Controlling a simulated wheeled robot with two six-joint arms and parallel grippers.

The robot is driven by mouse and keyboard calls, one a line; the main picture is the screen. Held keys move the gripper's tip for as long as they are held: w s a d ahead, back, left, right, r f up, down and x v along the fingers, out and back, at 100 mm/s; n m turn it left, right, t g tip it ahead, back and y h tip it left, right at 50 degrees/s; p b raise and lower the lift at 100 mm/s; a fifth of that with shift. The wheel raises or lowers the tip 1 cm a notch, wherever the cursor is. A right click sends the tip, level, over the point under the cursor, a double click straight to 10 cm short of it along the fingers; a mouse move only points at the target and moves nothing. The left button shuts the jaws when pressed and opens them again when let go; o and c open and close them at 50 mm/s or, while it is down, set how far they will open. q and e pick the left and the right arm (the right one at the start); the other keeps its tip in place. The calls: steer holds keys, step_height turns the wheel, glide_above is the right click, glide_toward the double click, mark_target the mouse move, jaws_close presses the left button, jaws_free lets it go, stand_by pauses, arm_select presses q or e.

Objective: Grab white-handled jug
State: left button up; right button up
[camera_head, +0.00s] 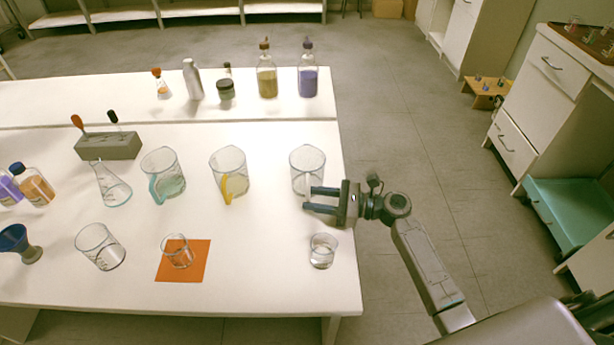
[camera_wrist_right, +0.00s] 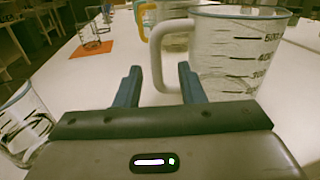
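The white-handled jug (camera_head: 307,160) is a clear glass measuring jug at the right end of the jug row on the table. In the right wrist view the jug (camera_wrist_right: 235,55) stands upright ahead, its white handle (camera_wrist_right: 157,55) facing left. My right gripper (camera_head: 308,199) comes in from the right, just in front of the jug in the head view. The handle appears just beyond the fingertips; contact cannot be told. My left gripper is not in view.
A yellow-handled jug (camera_head: 229,163) and a teal-handled jug (camera_head: 163,168) stand to the left. A small beaker (camera_head: 322,252) is near my right gripper. Another beaker (camera_head: 177,252) is on an orange mat (camera_head: 196,267). Bottles (camera_head: 308,80) stand at the back.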

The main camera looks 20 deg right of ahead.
steer(key=x, duration=0.4)
steer(key=shift+a+f+p, duration=0.1)
steer(key=shift+f+p, duration=0.05)
steer(key=shift+p, duration=0.25)
jaws_close()
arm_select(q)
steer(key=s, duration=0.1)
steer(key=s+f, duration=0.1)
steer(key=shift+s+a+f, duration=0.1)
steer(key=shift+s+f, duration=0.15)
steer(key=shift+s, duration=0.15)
arm_select(e)
steer(key=shift+r, duration=0.2)
